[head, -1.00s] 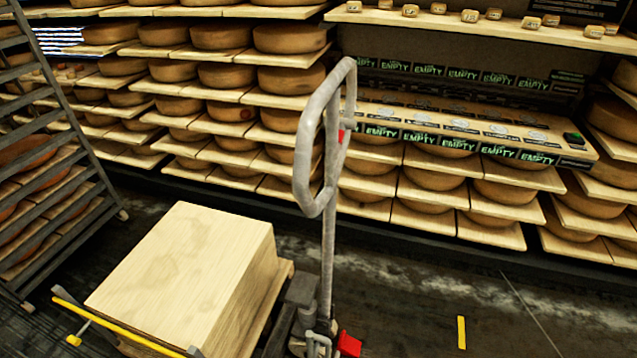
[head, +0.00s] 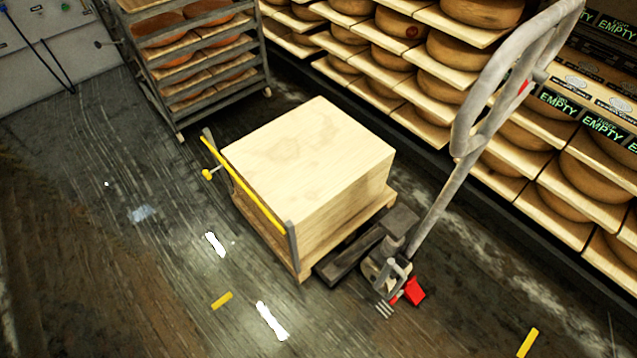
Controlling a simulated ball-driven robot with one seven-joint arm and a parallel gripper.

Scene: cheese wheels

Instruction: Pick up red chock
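The red chock (head: 415,291) lies on the dark floor, at the foot of the grey pallet jack (head: 440,190), just right of its base. A small grey part of the jack stands close against its left side; I cannot tell whether they touch. A small red piece also shows high on the jack's handle. My gripper is not in view.
A pale wooden block (head: 305,160) on a pallet stands left of the jack, with a yellow bar (head: 242,183) along its left side. Cheese shelves (head: 545,160) line the right; a cheese rack (head: 195,60) stands behind. The front floor is mostly clear.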

